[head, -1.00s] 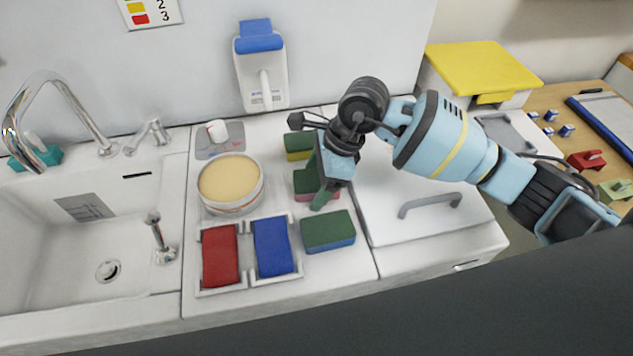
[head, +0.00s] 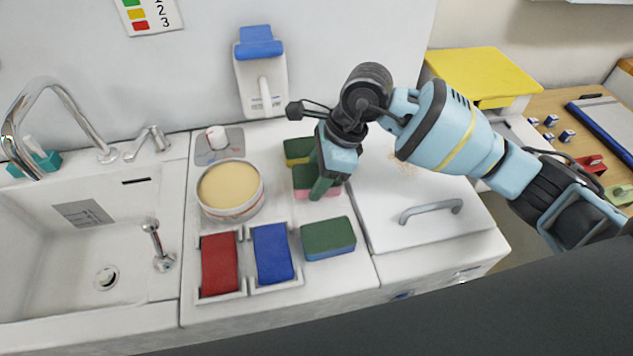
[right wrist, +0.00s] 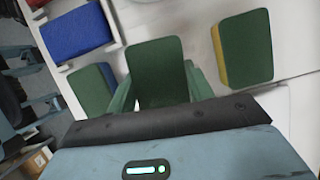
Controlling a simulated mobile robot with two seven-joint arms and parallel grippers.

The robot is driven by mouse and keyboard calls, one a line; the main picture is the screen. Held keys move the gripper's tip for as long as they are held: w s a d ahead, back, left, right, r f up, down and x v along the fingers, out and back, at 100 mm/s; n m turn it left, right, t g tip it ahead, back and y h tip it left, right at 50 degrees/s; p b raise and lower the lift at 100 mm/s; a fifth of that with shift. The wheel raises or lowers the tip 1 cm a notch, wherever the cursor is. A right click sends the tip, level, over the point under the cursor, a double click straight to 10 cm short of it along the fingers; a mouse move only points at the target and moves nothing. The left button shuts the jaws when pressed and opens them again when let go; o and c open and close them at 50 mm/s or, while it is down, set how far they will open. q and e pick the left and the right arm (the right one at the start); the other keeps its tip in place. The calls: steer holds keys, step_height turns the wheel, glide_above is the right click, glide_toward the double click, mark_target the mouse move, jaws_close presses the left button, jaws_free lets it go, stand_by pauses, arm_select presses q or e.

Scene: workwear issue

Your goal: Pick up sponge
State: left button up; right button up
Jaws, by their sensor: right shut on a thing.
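A green-topped sponge with a pink underside (head: 303,177) is in the middle of a row of sponges on the white counter. My right gripper (head: 321,184), with green fingers, is shut on it from above. The right wrist view shows this sponge (right wrist: 156,65) between the two fingers. A green and yellow sponge (head: 297,151) lies behind it and also shows in the wrist view (right wrist: 245,48). A green and blue sponge (head: 328,237) lies in front. Whether the held sponge touches the counter is hard to tell. My left gripper is not in view.
A round tub with a beige top (head: 230,188) stands left of the sponges. Red (head: 219,262) and blue (head: 271,252) pads sit in white holders at the front. A sink (head: 30,230) is at left, a handled white lid (head: 425,205) at right.

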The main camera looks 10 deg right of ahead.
steer(key=s+a, duration=0.3)
steer(key=a, duration=0.1)
steer(key=s+a+r, duration=0.1)
steer(key=s+a, duration=0.3)
steer(key=s+a+r+b, duration=0.1)
steer(key=s+a, duration=0.2)
steer(key=a, duration=0.1)
steer(key=shift+s+a, duration=0.1)
steer(key=shift+s, duration=0.1)
